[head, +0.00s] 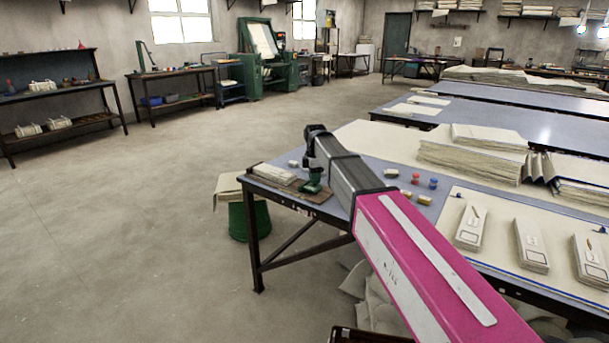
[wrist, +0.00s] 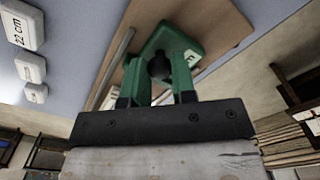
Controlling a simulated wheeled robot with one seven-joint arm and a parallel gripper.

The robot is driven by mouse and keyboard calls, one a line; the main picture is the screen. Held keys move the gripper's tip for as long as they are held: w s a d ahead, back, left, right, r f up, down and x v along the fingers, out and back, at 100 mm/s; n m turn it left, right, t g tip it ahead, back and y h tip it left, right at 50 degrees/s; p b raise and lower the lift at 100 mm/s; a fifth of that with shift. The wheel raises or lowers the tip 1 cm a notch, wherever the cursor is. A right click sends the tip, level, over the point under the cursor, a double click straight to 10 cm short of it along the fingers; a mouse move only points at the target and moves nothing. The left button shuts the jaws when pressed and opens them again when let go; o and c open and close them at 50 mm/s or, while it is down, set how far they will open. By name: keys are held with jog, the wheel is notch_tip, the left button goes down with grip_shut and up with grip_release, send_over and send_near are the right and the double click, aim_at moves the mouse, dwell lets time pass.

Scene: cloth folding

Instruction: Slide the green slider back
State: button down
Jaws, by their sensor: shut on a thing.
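The green slider (wrist: 182,43) sits on a brown board (wrist: 216,18) in the wrist view, with a dark round knob between my fingers. My gripper (wrist: 158,82) is shut on the slider, with one finger on each side of the knob. In the head view the green slider (head: 312,187) shows small at the tip of my arm, on the brown board (head: 322,196) near the table's left corner. My arm partly hides the board there. A thin grey metal strip (wrist: 118,55) runs along the board beside the slider.
White blocks (wrist: 28,68), one marked 22 cm, lie to the left in the wrist view. On the table (head: 350,204), a white cloth stack (head: 275,174) lies left of the slider. Small red and blue pieces (head: 433,183) lie to the right. A green bin (head: 250,222) stands below.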

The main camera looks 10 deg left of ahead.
jog(key=d, duration=0.1)
jog(key=s+d, duration=0.2)
jog(key=d, duration=0.1)
jog(key=shift+d, duration=0.1)
jog(key=c, duration=0.9)
grip_release()
jog(key=shift+d, duration=0.1)
jog(key=shift+c, duration=0.2)
jog(key=shift+w, duration=0.1)
jog(key=shift+r, duration=0.15)
jog(key=shift+r, duration=0.35)
notch_tip(320, 180, up, 10)
jog(key=shift+f, duration=0.1)
